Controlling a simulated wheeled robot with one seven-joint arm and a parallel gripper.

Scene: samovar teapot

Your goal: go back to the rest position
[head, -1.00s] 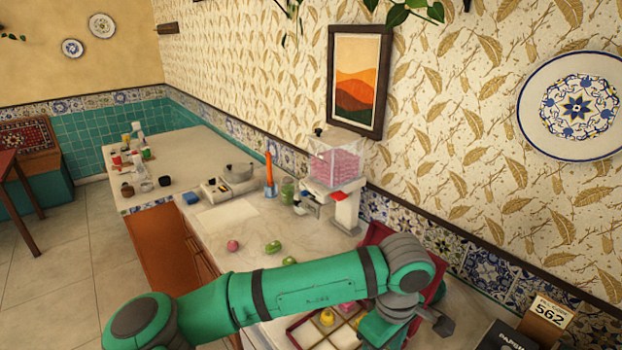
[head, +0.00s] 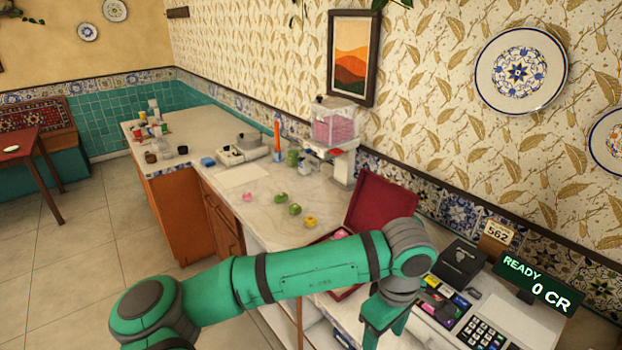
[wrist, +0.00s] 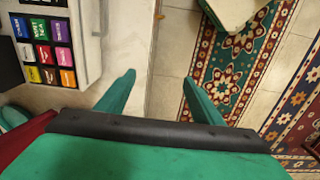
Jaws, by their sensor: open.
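My green gripper (wrist: 158,88) is open in the wrist view, its two fingers spread with nothing between them. Below it are the counter's edge and the tiled floor. In the head view my gripper (head: 384,318) hangs at the lower right, beside the open red box (head: 382,204), with its fingertips hard to make out. My green arm crosses the lower part of that view and hides most of the box's inside.
Several small round sweets (head: 295,209) lie on the marble counter (head: 262,226). A pink-filled dispenser (head: 337,125) stands behind. Patterned rugs (wrist: 232,75) lie on the floor.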

